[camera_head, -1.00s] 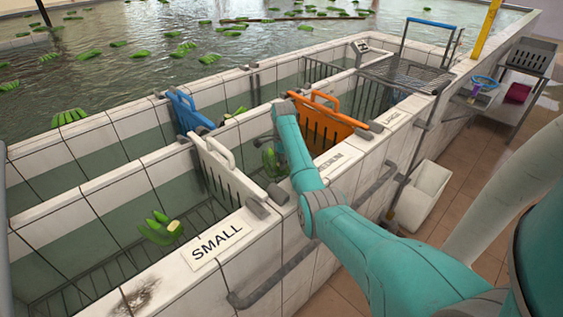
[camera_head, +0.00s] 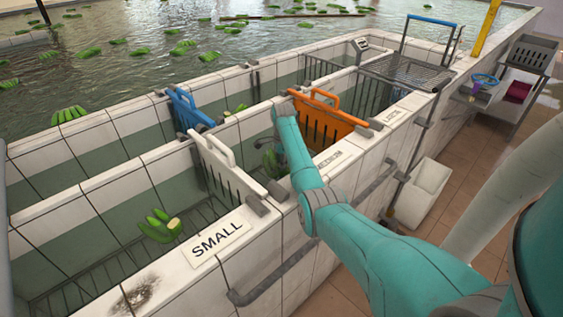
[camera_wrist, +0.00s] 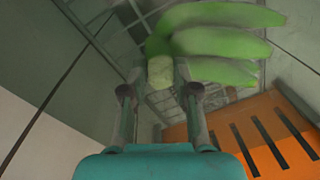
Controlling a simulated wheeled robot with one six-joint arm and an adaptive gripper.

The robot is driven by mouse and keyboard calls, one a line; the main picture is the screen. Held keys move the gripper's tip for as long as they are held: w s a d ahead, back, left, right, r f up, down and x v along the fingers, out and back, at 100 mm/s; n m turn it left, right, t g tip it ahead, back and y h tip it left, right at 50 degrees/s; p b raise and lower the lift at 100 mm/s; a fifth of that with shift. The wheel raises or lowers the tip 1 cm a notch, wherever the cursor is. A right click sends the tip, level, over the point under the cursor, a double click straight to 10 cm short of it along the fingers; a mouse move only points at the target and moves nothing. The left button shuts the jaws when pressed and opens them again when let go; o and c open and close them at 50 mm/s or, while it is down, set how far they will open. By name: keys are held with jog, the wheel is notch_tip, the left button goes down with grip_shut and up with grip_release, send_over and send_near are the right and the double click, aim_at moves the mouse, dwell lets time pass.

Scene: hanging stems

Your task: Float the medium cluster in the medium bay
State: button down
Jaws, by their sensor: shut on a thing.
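The medium cluster, green bananas with a pale cut crown, fills the upper part of the wrist view (camera_wrist: 215,42). My gripper (camera_wrist: 160,75) is shut on its crown, with one finger on either side. In the head view the cluster (camera_head: 271,160) hangs low inside the medium bay, between the white gate (camera_head: 224,165) and the orange gate (camera_head: 322,122). The MEDIUM label (camera_head: 330,158) on the bay's front rim is partly hidden by my arm. My gripper is mostly hidden there too. I cannot tell whether the cluster touches the water.
Another green cluster (camera_head: 160,226) is in the small bay, behind the SMALL label (camera_head: 216,238). A blue gate (camera_head: 190,110) and another cluster (camera_head: 237,109) are farther back. The orange gate (camera_wrist: 262,135) is close on the right in the wrist view. Tiled walls enclose the bay.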

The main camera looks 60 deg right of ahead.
jog(key=shift+f, duration=0.2)
dwell(0.3)
jog(key=c, duration=0.8)
grip_release()
jog(key=shift+f, duration=0.1)
jog(key=r, duration=1.2)
jog(key=shift+s+a+r, duration=0.1)
jog(key=shift+s+a, duration=0.15)
jog(key=shift+s, duration=0.05)
